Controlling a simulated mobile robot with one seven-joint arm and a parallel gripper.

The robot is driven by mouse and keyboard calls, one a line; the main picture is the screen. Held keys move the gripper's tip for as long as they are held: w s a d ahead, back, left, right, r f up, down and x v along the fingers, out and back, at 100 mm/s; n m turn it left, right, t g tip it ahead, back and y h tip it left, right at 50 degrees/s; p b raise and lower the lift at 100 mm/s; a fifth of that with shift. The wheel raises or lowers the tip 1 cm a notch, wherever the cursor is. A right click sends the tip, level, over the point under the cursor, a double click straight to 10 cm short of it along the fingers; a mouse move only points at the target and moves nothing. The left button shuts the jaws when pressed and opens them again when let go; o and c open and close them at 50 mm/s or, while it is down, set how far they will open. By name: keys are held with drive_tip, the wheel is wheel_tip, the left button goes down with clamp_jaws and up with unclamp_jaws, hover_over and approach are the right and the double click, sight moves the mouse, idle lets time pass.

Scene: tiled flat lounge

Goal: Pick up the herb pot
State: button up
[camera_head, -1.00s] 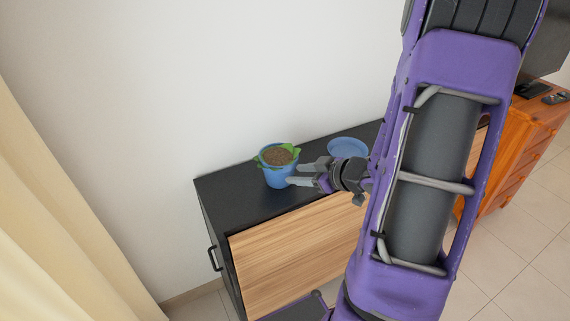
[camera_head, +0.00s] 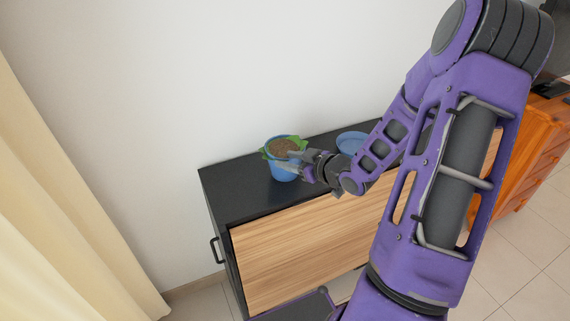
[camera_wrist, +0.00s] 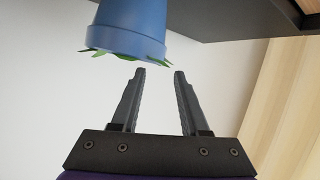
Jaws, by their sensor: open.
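The herb pot (camera_head: 284,172) is a blue pot with dark soil and green leaves at its rim. It stands upright on the black top of a low cabinet (camera_head: 235,189). In the wrist view the blue pot (camera_wrist: 128,22) appears upside down at the top, just beyond the fingertips and left of their middle. My gripper (camera_head: 297,161) is at the pot's right side in the head view, its fingers partly covering the pot. In the wrist view my gripper (camera_wrist: 159,72) is open, with nothing between the fingers. I cannot tell whether a finger touches the pot.
A white wall (camera_head: 200,80) rises behind the cabinet. A cream curtain (camera_head: 60,200) hangs at the left. An orange wooden cabinet (camera_head: 535,150) stands at the right.

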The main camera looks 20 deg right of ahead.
sight(277, 158)
drive_tip(key=shift+b+x, duration=0.5)
drive_tip(key=shift+x, duration=2.65)
clamp_jaws()
drive_tip(key=shift+s+f, duration=0.15)
